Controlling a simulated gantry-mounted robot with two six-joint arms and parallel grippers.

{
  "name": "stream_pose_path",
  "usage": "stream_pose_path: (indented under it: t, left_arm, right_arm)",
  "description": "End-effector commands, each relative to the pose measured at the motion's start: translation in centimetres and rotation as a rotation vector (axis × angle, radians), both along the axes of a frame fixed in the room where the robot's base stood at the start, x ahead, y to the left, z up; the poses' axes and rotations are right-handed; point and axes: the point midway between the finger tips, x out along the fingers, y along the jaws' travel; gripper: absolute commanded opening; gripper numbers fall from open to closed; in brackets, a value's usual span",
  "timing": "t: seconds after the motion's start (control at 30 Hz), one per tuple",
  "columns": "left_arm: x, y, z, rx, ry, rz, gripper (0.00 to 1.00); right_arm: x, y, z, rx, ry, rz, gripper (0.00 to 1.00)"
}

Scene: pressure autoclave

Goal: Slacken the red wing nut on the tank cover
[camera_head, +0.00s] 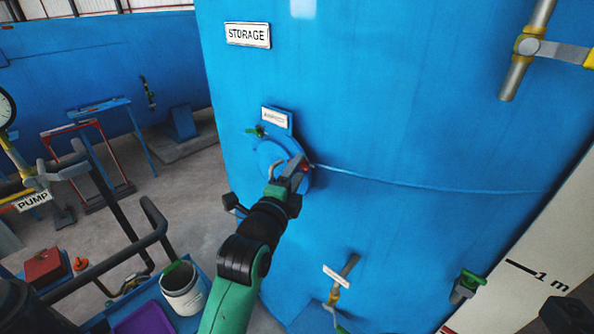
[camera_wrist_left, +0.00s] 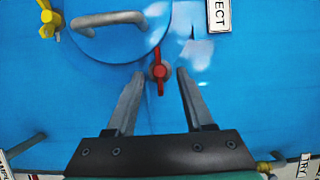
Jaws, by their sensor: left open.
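The red wing nut (camera_wrist_left: 158,70) stands roughly upright at the lower right edge of the round blue tank cover (camera_wrist_left: 120,40) in the left wrist view. My left gripper (camera_wrist_left: 160,80) is open, with one finger on each side of the wing nut and a visible gap on both sides. In the head view my left gripper (camera_head: 298,172) is in front of the cover and hides part of it.
A grey handle (camera_wrist_left: 108,20) sits on the cover, and a yellow fitting (camera_wrist_left: 48,20) is at its left. A green fitting (camera_head: 257,131) is above the cover in the head view. A pipe with a valve (camera_head: 342,283) sticks out lower on the tank. A white bucket (camera_head: 183,290) stands lower left.

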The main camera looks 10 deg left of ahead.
Motion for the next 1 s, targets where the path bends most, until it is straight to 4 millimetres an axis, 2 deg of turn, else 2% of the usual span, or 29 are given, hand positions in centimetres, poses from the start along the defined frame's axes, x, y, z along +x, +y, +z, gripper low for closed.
stream_pose_path:
  t: [0.37,0.6,0.67,0.87,1.0]
  left_arm:
    - [0.4,-0.1,0.0,0.0,0.0,0.0,0.51]
    - [0.4,-0.1,0.0,0.0,0.0,0.0,0.07]
    - [0.4,-0.1,0.0,0.0,0.0,0.0,0.0]
    - [0.4,-0.1,0.0,0.0,0.001,0.0,0.0]
    - [0.5,-0.1,0.7,-0.056,0.044,-0.001,0.0]
  right_arm:
    - [0.0,0.0,0.0,0.0,0.0,0.0,0.5]
    - [0.0,0.0,0.0,0.0,0.0,0.0,0.5]
    - [0.0,0.0,0.0,0.0,0.0,0.0,0.5]
    - [0.0,0.0,0.0,0.0,0.0,0.0,0.5]
    - [0.0,0.0,1.6,0.0,0.0,0.0,0.5]
